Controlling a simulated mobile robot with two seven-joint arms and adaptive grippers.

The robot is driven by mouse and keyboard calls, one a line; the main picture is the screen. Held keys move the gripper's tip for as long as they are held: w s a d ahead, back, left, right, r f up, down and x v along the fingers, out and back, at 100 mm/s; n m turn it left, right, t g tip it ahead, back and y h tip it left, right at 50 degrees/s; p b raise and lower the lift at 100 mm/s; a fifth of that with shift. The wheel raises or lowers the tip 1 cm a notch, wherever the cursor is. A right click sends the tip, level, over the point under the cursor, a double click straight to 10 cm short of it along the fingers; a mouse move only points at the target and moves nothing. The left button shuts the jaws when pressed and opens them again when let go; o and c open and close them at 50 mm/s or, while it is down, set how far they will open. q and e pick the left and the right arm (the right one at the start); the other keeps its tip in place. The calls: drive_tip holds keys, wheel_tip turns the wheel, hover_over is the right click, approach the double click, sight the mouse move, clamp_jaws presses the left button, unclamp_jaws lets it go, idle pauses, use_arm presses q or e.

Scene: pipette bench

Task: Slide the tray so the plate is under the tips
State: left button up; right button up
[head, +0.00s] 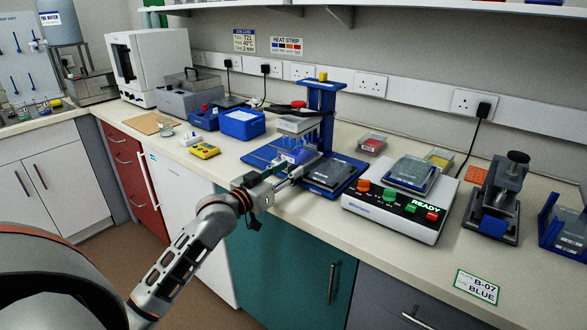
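A blue pipetting stand (321,98) stands on the bench with a pale multi-tip head over a blue base (259,153). Blue tips (311,137) hang below the head. A blue tray (351,183) holding a dark grey plate (328,171) sits to the right and front of the tips, not directly under them. My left gripper (294,176) is at the front of the stand, close to the tray's left side. Whether it touches the tray, and how far its fingers are apart, is too small to tell. My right gripper is out of view.
A white device (385,218) with coloured buttons and a READY display stands right of the tray, close to it. Further right is a dark press-like device (499,195). A yellow meter (204,150) and blue bin (242,124) lie left. The bench's front strip is mostly clear.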

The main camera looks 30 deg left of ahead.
use_arm(q)
drive_tip(key=shift+w+d, duration=0.1)
drive_tip(key=shift+w, duration=1.1)
